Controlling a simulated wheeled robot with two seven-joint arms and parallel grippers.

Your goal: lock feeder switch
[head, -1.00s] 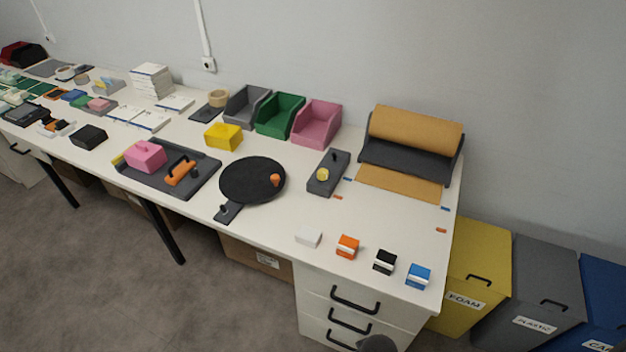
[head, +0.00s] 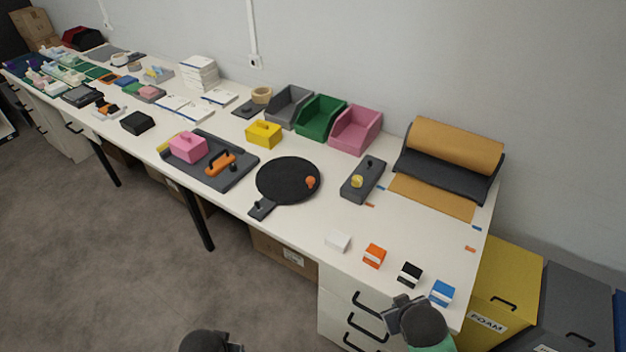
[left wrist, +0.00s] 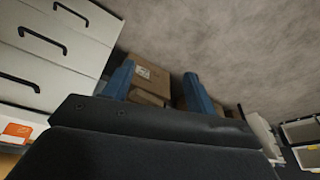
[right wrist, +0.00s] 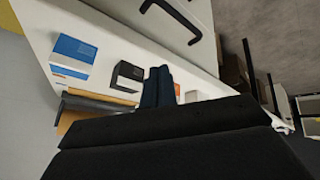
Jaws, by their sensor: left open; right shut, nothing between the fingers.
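No part in view is labelled as the feeder switch. A dark grey block with a yellow knob and a small black post (head: 363,180) lies on the table right of the round black disc. A dark grey plate (head: 235,177) carries a pink block (head: 188,147) and an orange handle (head: 220,165). My left gripper is open and empty in the left wrist view (left wrist: 160,88), low in front of the drawers. My right gripper is shut and empty in the right wrist view (right wrist: 157,86), close to the table's front corner. Neither touches these parts.
Orange (head: 374,256), black (head: 410,274) and blue (head: 442,293) small boxes stand along the front right, near a white one (head: 337,241). A black disc (head: 288,181), bins (head: 356,130) and a paper roll (head: 455,145) occupy the table. Drawers (head: 345,300) are below.

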